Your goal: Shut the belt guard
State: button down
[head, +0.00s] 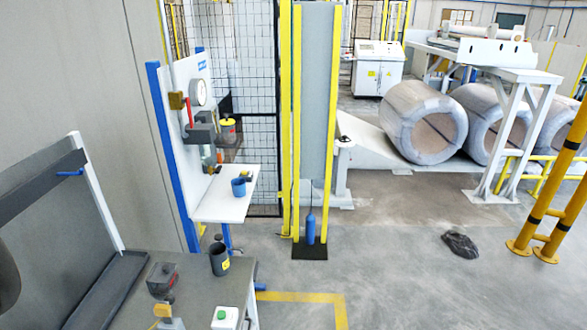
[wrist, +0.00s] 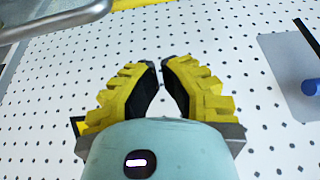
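I cannot say for sure which part is the belt guard. A dark grey slanted panel (head: 35,190) with a blue handle (head: 70,172) stands at the left in the head view, above a dark trough (head: 108,290). In the wrist view a grey plate (wrist: 290,75) with a blue knob (wrist: 311,87) is at the right edge, apart from the fingers. My gripper (wrist: 161,64) has yellow fingers with dark pads, the tips close together before a white perforated surface (wrist: 220,40). Nothing shows held between them. I cannot make out my gripper in the head view.
A grey bench (head: 195,275) with a dark cup (head: 219,258) and a green button box (head: 225,318) is in front. A white shelf (head: 226,205) bears a blue cup (head: 238,187). A metal rail (wrist: 60,20) crosses the wrist view's upper left.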

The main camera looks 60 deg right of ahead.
notch_tip(320, 180, down, 6)
jog(key=p, duration=1)
jog(key=shift+s+d+f+p, duration=0.15)
jog(key=shift+s+d+p, duration=0.2)
jog(key=shift+s+d+f+b, duration=0.15)
jog(key=shift+s+f+b, duration=0.05)
jog(key=shift+b, duration=0.1)
dwell(0.6)
